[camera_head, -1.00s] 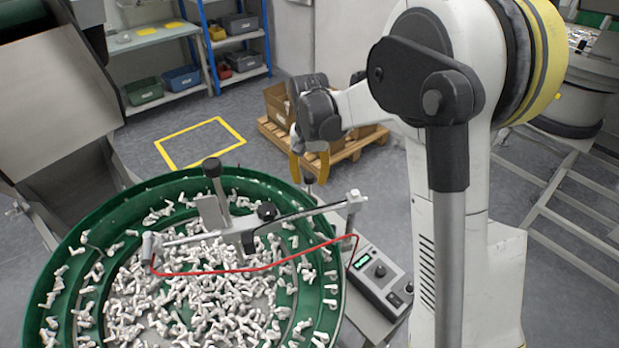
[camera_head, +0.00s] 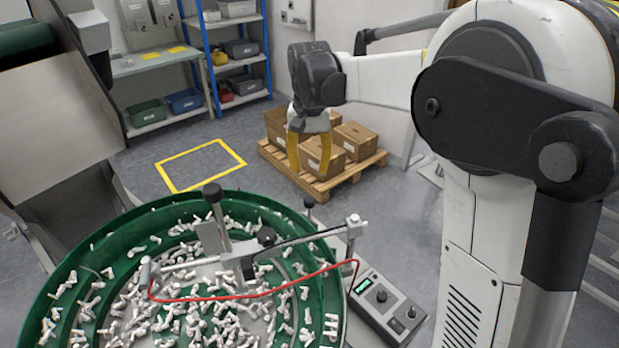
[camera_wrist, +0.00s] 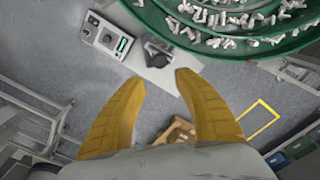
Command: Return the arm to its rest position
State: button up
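My gripper (camera_head: 308,165) has two yellow fingers that hang down from the dark wrist, right of the bowl feeder's far rim. In the head view the cardboard boxes on the pallet show behind it. In the wrist view my gripper (camera_wrist: 160,78) shows its two yellow fingers spread wide, with nothing between them but floor and the edge of the grey bench. It is open and empty. My white arm reaches across the right side of the head view and hides part of the wall and floor there.
A green bowl feeder (camera_head: 130,238) full of white parts fills the lower left. A control box (camera_head: 388,308) stands right of it. A pallet (camera_head: 352,178) with cardboard boxes (camera_head: 352,141), a blue shelf rack (camera_head: 266,50) and a yellow floor square (camera_head: 231,152) lie behind. Open floor surrounds the square.

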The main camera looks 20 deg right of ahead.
jog(key=shift+r, duration=0.1)
dwell(0.3)
jog(key=s+n+t, duration=0.4)
jog(key=s+t, duration=0.3)
jog(key=s, duration=1.6)
jog(key=shift+n, duration=0.3)
notch_tip(320, 180, down, 10)
jog(key=b, duration=0.9)
jog(key=shift+r, duration=0.35)
